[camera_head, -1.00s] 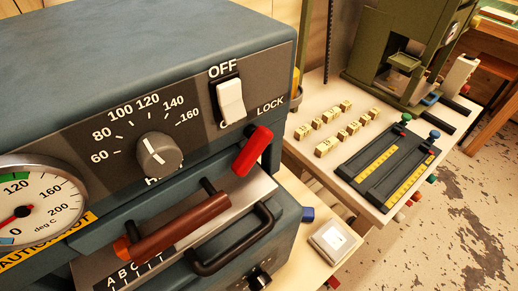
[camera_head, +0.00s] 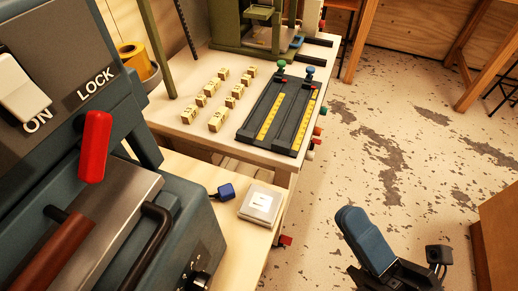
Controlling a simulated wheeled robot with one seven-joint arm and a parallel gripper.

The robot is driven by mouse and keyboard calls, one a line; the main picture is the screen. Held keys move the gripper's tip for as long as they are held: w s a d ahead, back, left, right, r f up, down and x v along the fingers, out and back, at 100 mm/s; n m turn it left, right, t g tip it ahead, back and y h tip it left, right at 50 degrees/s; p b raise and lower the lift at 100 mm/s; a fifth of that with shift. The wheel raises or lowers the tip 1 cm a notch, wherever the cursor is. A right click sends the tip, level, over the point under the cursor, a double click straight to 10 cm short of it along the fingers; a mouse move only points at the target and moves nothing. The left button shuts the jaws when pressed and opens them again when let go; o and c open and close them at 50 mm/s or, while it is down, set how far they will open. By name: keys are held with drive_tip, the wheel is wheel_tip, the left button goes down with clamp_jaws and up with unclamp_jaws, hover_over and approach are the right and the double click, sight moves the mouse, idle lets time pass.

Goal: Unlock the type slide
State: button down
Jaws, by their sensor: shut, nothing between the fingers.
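The red lever (camera_head: 94,147) stands at the left, beside the LOCK label (camera_head: 96,90) on the blue-grey machine. It leans slightly, with its top toward the label. The metal slide plate (camera_head: 118,215) is below it, with a brown handle (camera_head: 48,262) and a black bar handle (camera_head: 140,250). The ends of these parts run out of the picture. My gripper (camera_head: 358,232) is at the lower right, with blue fingers shut together and empty. It is over the floor, well apart from the lever and the machine.
A white rocker switch (camera_head: 25,95) is at the left edge. A white table (camera_head: 185,128) carries several small type blocks (camera_head: 217,118) and a dark tray with yellow strips (camera_head: 282,112). A white square button (camera_head: 261,204) sits near the wooden bench edge.

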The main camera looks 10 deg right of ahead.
sight(91, 146)
drive_tip(key=w+a+m+g+y+b, duration=0.2)
drive_tip(key=w+a+m+g+y, duration=0.2)
drive_tip(key=m+g, duration=0.7)
drive_tip(key=w+a+m+g+y+b, duration=0.2)
drive_tip(key=w+a+m+g+y, duration=0.3)
drive_tip(key=m, duration=1.6)
drive_tip(key=a+g+y, duration=0.2)
drive_tip(key=a+g, duration=0.2)
drive_tip(key=g, duration=0.2)
drive_tip(key=shift+y+b, duration=0.4)
drive_tip(key=p+x, duration=0.3)
drive_tip(key=x, duration=0.6)
drive_tip(key=shift+s+d+r+p, duration=0.1)
drive_tip(key=shift+p, duration=0.25)
drive_tip(key=shift+a+r, duration=0.2)
drive_tip(key=shift+a, duration=0.3)
